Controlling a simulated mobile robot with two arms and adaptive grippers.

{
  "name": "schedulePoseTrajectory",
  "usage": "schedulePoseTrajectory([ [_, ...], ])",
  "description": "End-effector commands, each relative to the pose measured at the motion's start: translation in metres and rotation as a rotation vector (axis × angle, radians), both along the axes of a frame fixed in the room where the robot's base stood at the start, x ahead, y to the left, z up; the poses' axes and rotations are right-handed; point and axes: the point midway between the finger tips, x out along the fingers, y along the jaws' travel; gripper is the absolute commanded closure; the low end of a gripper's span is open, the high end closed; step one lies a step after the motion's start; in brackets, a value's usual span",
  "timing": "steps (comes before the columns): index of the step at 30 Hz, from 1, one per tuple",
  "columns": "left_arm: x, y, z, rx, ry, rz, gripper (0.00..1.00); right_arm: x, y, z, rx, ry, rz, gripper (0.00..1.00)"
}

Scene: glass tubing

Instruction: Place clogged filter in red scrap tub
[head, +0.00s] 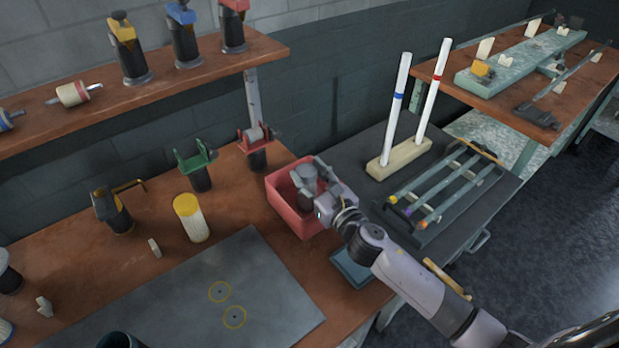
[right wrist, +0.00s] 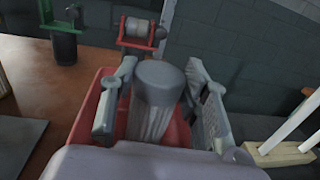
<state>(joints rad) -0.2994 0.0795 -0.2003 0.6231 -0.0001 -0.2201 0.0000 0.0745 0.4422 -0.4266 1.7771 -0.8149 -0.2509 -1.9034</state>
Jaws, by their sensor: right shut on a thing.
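The red scrap tub (head: 288,207) stands on the brown bench near its right end, in the middle of the head view. My right gripper (head: 309,180) is over the tub. It is shut on a grey, pleated cylindrical filter (right wrist: 155,110) with a flat dark grey cap. The filter is upright between the fingers in the right wrist view, with the tub's red wall (right wrist: 86,124) around and below it. I cannot tell whether the filter's lower end touches the tub floor. My left gripper is not in view.
A white filter with a yellow cap (head: 191,218) stands left of the tub. A red holder (head: 257,150) with a grey cylinder is just behind it. A wooden block with two white tubes (head: 398,160) and a tube rack (head: 445,190) stand to the right.

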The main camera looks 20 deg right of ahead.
Motion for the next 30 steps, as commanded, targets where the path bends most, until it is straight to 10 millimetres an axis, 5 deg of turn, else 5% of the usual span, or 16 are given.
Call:
schedulePoseTrajectory([
  [12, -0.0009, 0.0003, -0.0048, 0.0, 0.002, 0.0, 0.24, 0.0004, -0.0002, -0.0059, -0.001, -0.003, 0.001, 1.0],
  [13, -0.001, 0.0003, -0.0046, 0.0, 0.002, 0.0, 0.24, 0.0002, -0.0003, -0.0065, -0.002, -0.001, 0.0, 0.57],
  [22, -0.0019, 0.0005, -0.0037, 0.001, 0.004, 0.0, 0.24, 0.0002, -0.0003, -0.0054, -0.001, -0.001, 0.0, 0.38],
  [30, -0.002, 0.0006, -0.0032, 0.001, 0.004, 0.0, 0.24, 0.0003, -0.0003, -0.0048, -0.001, -0.001, 0.0, 0.38],
])
